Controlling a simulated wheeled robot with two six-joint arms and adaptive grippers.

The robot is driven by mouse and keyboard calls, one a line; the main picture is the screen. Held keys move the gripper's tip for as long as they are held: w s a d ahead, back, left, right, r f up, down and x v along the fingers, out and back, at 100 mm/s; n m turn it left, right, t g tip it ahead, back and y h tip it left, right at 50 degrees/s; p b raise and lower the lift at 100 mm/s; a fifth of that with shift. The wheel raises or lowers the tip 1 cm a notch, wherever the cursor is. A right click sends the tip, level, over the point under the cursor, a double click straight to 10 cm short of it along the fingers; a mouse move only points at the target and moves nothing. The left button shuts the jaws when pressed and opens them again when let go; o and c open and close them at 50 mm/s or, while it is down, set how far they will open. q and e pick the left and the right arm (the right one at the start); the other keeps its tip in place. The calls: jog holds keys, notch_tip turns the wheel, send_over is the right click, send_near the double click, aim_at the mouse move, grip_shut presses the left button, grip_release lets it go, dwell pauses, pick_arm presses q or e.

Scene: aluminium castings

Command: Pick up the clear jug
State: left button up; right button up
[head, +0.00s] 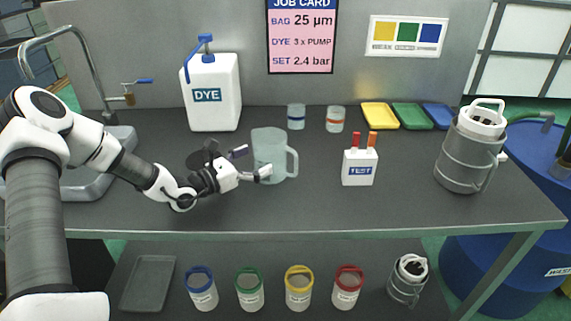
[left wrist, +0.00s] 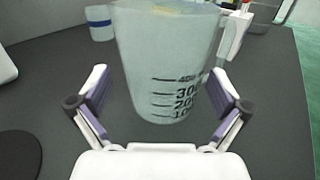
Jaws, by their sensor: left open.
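The clear jug (head: 268,150) stands upright on the dark bench, left of its middle, with its handle to the right in the head view. In the left wrist view the jug (left wrist: 165,60) shows black measuring marks and stands just ahead, between the spread fingers. My left gripper (head: 255,164) is open, low at the jug's left front side. It also shows in the left wrist view (left wrist: 160,95), one finger on each side of the jug's lower part. I cannot tell whether either finger touches it. My right gripper is out of view.
A white dye container (head: 212,95) stands behind left. Two small cups, blue-banded (head: 296,117) and orange-banded (head: 335,119), stand behind the jug. A white test holder (head: 359,168) is to its right. A grey metal canister (head: 469,150) stands further right. The bench front is clear.

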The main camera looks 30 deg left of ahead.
aim_at(276, 151)
pick_arm(q)
jog(key=shift+w+d+r, duration=0.25)
jog(key=shift+w+d, duration=0.1)
jog(key=shift+d, duration=0.1)
jog(key=x, duration=0.5)
jog(key=shift+d, duration=0.15)
jog(key=shift+s, duration=0.1)
jog(key=shift+c, duration=1.3)
jog(key=c, duration=0.7)
